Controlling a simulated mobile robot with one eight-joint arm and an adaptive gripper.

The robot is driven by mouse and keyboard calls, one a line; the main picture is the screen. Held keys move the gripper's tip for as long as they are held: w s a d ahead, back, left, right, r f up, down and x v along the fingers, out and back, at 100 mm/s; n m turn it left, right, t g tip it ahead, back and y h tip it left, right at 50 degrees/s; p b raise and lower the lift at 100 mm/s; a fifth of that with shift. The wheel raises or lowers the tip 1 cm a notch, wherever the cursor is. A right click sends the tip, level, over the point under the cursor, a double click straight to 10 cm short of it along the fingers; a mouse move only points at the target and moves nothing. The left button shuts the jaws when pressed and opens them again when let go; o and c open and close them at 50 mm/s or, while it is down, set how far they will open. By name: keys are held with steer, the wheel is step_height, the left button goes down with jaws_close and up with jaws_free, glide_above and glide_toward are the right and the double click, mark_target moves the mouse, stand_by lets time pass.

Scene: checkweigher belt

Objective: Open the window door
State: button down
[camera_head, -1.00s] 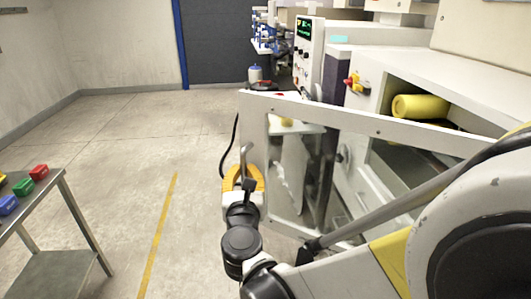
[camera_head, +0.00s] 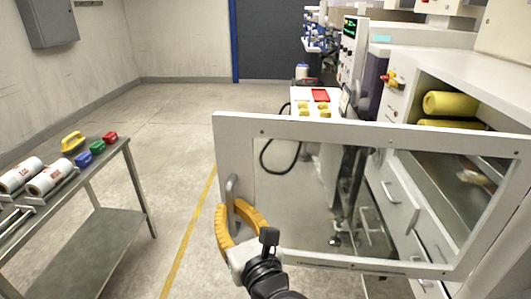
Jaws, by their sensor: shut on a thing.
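The window door (camera_head: 360,127) is a white-framed clear panel. It stands swung out from the machine on the right, with its free edge on the left, and the yellow rolls inside show above it. A grey metal bar handle (camera_head: 231,192) is fixed upright on the door's left frame. My gripper (camera_head: 236,209), with orange-yellow fingers, is shut on the handle from below. The exact finger contact is partly hidden by the handle and the fingers themselves.
A metal table (camera_head: 102,209) on the left holds white rolls, a yellow item and small coloured blocks. Behind the door are a panel with red and yellow parts (camera_head: 319,104) and white cabinet drawers. The floor between table and door is clear.

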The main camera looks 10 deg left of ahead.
steer(key=shift+s, duration=0.3)
steer(key=c, duration=1.4)
jaws_free()
steer(key=v, duration=0.7)
steer(key=shift+s+d, duration=0.2)
steer(key=shift+d, duration=0.05)
